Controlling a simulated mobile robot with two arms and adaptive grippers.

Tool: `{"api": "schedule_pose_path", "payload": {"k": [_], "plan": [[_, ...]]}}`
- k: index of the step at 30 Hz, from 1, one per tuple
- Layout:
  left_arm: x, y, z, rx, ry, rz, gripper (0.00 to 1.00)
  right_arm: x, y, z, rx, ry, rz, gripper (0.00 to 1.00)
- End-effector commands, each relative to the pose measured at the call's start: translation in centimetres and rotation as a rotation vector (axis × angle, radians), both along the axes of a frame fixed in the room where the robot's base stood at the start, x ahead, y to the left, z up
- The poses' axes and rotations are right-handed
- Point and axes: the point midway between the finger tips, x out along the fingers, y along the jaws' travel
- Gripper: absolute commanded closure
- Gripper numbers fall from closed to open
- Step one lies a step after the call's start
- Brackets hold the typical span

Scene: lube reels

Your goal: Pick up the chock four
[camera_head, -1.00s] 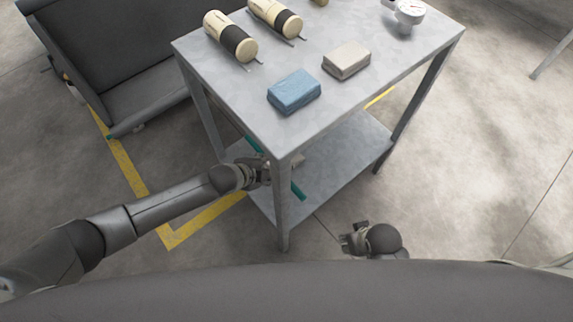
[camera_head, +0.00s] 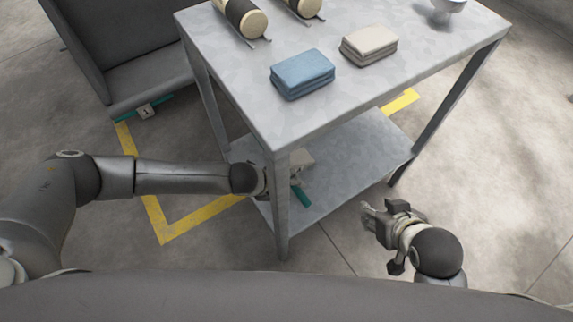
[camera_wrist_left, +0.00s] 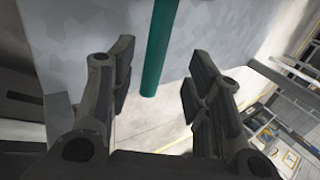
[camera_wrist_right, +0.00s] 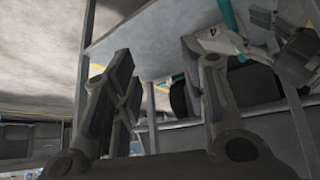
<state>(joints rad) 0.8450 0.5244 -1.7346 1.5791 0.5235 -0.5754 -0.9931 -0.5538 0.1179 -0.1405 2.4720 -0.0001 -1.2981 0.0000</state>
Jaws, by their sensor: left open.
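A teal bar (camera_head: 302,196) with a pale grey block (camera_head: 302,160) beside it is at the table's lower shelf; no number is readable, so I cannot tell whether it is chock four. The teal bar (camera_wrist_left: 157,50) shows between the fingers of my open left gripper in the left wrist view, with no visible grip on it. In the head view my left gripper (camera_head: 270,182) is partly hidden behind the front table leg. The block (camera_wrist_right: 212,42) and left gripper (camera_wrist_right: 290,45) also show in the right wrist view. My right gripper (camera_head: 376,216) is open and empty, right of the table.
The grey metal table (camera_head: 235,75) holds a blue folded cloth (camera_head: 302,75), a beige folded cloth (camera_head: 369,46) and cream-black cylinders (camera_head: 243,18). Its front leg (camera_head: 282,215) stands close to my left gripper. A second teal bar with block (camera_head: 147,110) lies by the dark cart (camera_head: 120,50).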

Motion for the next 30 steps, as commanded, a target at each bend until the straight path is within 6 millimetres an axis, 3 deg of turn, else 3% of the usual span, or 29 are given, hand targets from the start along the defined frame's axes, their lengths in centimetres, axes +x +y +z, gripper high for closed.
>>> {"api": "schedule_pose_path", "payload": {"k": [3, 14, 30], "plan": [[0.2, -0.4, -0.7, 0.000, 0.000, 0.000, 0.54, 1.4, 0.5, 0.5, 0.015, -0.069, 0.006, 0.60], [0.6, -0.8, -1.7, -0.001, 0.000, -0.001, 0.54, 3.5, 1.2, 1.8, 0.041, -0.186, 0.014, 0.60], [1.8, -1.7, -4.6, -0.001, -0.002, -0.001, 0.54, 9.0, 3.6, 8.2, 0.138, -0.609, 0.044, 0.60]]}}
